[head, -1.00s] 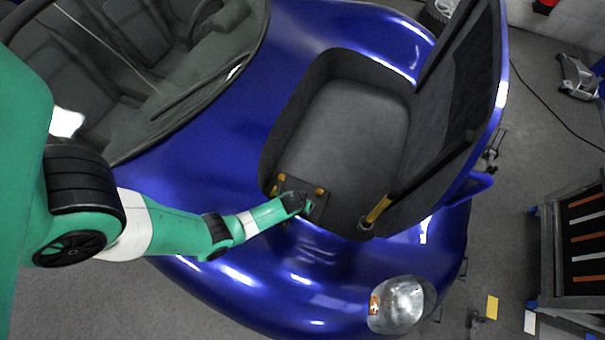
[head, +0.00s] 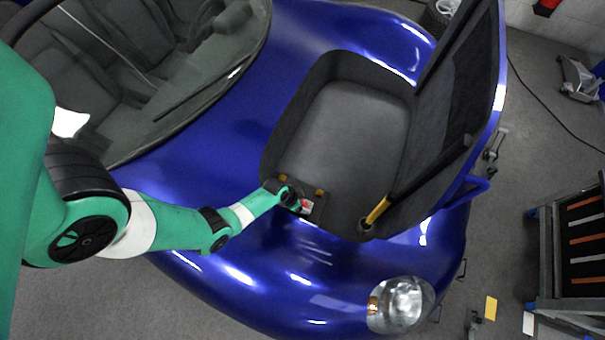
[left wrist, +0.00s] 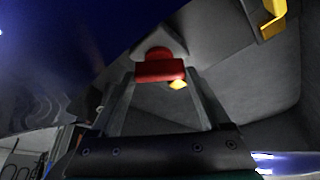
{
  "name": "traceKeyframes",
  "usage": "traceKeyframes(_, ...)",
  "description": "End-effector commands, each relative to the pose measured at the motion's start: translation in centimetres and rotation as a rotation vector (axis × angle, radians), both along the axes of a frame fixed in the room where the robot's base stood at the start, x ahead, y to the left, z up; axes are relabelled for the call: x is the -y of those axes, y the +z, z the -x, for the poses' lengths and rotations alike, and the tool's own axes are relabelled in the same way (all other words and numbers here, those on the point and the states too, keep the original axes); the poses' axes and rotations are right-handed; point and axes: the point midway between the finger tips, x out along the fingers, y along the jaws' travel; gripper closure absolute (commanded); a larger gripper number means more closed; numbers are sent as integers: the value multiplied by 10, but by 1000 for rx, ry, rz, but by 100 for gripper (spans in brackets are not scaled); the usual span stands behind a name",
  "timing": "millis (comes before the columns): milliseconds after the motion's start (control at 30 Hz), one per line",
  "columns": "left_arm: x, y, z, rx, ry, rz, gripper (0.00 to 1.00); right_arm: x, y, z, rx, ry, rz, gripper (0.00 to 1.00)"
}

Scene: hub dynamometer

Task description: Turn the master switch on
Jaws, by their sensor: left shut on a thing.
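The master switch has a red handle (head: 305,204) on a dark panel (head: 322,205) at the front edge of the car's open compartment. In the left wrist view the red handle (left wrist: 160,69) sits against a grey base, with a small yellow part just beside it. My left gripper (head: 298,202) is at the switch, its fingers on either side of the red handle and shut on it. The arm partly covers the switch in the head view. My right gripper is not in view.
The raised lid (head: 450,110) stands to the right of the compartment (head: 350,125), with a yellow-and-black strut (head: 378,210) near the panel. Orange parts (head: 319,191) stand on the panel. Blue bodywork (head: 230,125) surrounds it. A rack (head: 545,260) stands at the right.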

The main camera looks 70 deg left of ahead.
Motion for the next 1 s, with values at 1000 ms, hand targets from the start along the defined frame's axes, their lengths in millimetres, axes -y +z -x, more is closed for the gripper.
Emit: traceKeyframes(1000,-5,-1,-1,-3,-816,-2,76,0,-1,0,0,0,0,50)
